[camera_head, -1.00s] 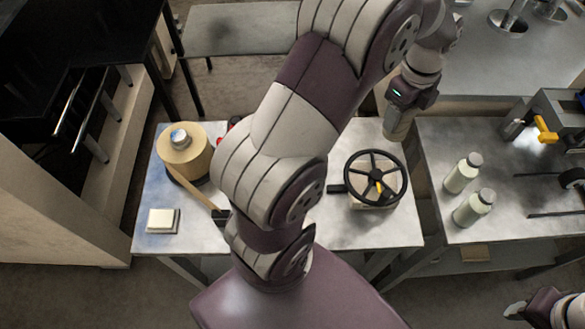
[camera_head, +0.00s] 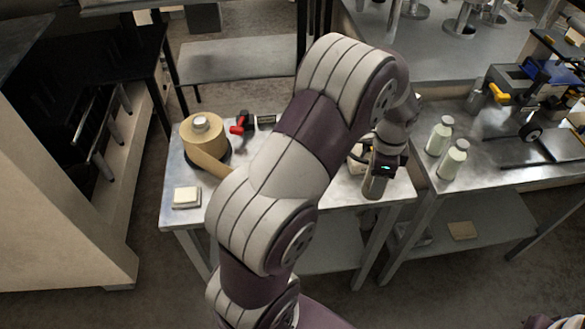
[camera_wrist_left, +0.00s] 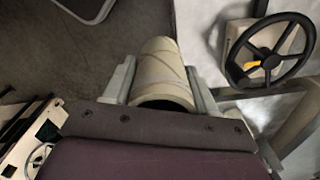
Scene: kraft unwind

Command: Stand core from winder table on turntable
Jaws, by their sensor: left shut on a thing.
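The core, a tan hollow cylinder, is between the two fingers of my left gripper in the left wrist view (camera_wrist_left: 160,85). My left gripper is shut on the core (camera_wrist_left: 160,62), with one grey finger along each side. A large tan paper roll (camera_head: 206,143) with a pale hub sits on a dark round base at the left of that table. I cannot tell which thing is the turntable. My right gripper is not in view.
A black handwheel (camera_wrist_left: 268,48) stands beside the core in the wrist view. A white block (camera_head: 187,196) and a red-and-black tool (camera_head: 242,122) lie on the near table (camera_head: 340,192). Two pale bottles (camera_head: 453,160) and a blue machine (camera_head: 550,72) stand on the right table.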

